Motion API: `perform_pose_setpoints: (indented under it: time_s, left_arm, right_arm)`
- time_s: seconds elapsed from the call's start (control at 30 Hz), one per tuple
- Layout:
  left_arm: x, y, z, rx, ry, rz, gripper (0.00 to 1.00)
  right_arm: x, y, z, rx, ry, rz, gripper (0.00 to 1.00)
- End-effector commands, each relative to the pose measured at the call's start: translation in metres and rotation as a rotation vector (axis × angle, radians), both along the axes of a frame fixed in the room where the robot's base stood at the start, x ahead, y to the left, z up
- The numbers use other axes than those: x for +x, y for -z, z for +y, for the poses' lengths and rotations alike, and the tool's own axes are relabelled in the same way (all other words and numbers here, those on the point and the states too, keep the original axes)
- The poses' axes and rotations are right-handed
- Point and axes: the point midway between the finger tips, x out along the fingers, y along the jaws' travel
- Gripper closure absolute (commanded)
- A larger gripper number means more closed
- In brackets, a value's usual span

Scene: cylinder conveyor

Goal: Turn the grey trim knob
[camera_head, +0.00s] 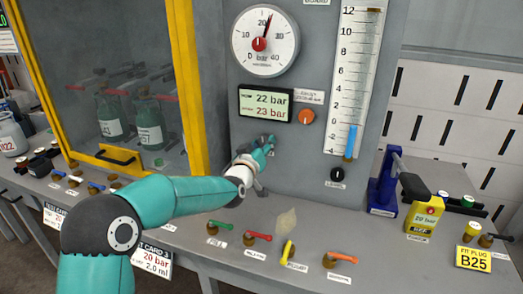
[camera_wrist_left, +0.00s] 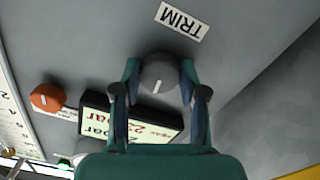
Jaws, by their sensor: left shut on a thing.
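The grey trim knob (camera_wrist_left: 159,74) is round with a pale pointer line and sits on the grey panel beside a white TRIM label (camera_wrist_left: 182,20) in the left wrist view. My left gripper (camera_wrist_left: 160,72) has one finger on each side of the knob and is shut on it. In the head view, my left gripper (camera_head: 268,146) is at the panel below the display and hides the knob. The display (camera_head: 265,104) reads 22 bar above 23 bar. My right gripper is not in view.
An orange knob (camera_head: 306,117) is right of the display, below the dial gauge (camera_head: 265,41). A black knob (camera_head: 338,173) sits under the tall scale (camera_head: 352,80). Several coloured-handled valves line the bench below my arm. A yellow-framed glass cabinet (camera_head: 187,80) stands close on the left.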

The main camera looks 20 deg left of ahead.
Motion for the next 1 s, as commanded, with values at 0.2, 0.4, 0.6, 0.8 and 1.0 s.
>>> perform_pose_setpoints:
  time_s: [0.2,0.4,0.6,0.8,1.0]
  left_arm:
    - [0.000,0.006,0.002,-0.171,-0.003,0.000,0.93]
    - [0.000,0.006,0.001,-0.360,-0.002,0.007,0.93]
    - [0.000,0.005,0.002,-0.551,-0.003,0.014,0.93]
    - [0.000,0.004,0.002,-0.742,-0.003,0.021,0.93]
    - [0.000,0.004,0.003,-0.933,-0.004,0.030,0.93]
  right_arm:
    - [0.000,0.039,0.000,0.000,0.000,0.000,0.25]
    - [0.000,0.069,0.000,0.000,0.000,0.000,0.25]
    - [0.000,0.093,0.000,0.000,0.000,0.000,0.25]
    - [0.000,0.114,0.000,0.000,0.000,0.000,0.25]
    - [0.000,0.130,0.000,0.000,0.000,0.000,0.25]
